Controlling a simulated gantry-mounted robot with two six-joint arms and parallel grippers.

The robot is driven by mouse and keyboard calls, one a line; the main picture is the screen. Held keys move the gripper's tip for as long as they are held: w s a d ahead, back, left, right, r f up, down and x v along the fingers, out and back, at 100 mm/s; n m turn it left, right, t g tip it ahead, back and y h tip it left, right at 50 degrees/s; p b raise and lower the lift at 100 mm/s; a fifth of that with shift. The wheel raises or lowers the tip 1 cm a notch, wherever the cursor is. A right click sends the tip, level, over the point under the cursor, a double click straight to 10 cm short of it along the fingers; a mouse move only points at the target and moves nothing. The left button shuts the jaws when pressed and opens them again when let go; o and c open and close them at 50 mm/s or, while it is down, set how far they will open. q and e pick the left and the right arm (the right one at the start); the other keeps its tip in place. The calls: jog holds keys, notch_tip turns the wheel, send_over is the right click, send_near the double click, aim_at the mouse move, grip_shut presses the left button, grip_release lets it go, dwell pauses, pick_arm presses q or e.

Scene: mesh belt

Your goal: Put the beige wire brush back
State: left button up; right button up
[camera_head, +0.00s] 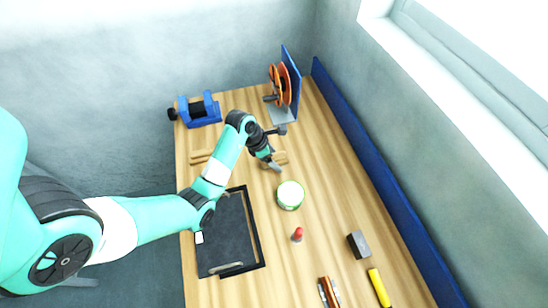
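My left gripper (274,164) reaches down over the upper middle of the wooden table, its grey fingertips close to the tabletop. A beige wooden piece (280,157) shows beside and behind the fingers. Another beige piece (201,156) shows left of my arm. Either may be the beige wire brush; my arm hides the stretch between them, so I cannot tell whether they are one object. No bristles can be made out. I cannot tell whether the fingers are open or shut on the piece. My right gripper is not in view.
A black tray (228,238) lies at the left edge. A green-rimmed white tin (290,195), red-topped item (297,234), grey block (359,244) and yellow tool (379,287) stand nearby. A blue vise (200,109) and orange spool (281,85) are at the back. A blue board (375,170) edges the right.

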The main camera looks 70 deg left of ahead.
pick_arm(q)
jog(key=shift+r+p, duration=0.3)
jog(key=shift+r, duration=0.05)
jog(key=p+v, duration=0.6)
jog(key=v, duration=0.5)
jog(key=shift+s+r, duration=0.15)
jog(key=shift+r, duration=0.2)
jog(key=shift+f, duration=0.1)
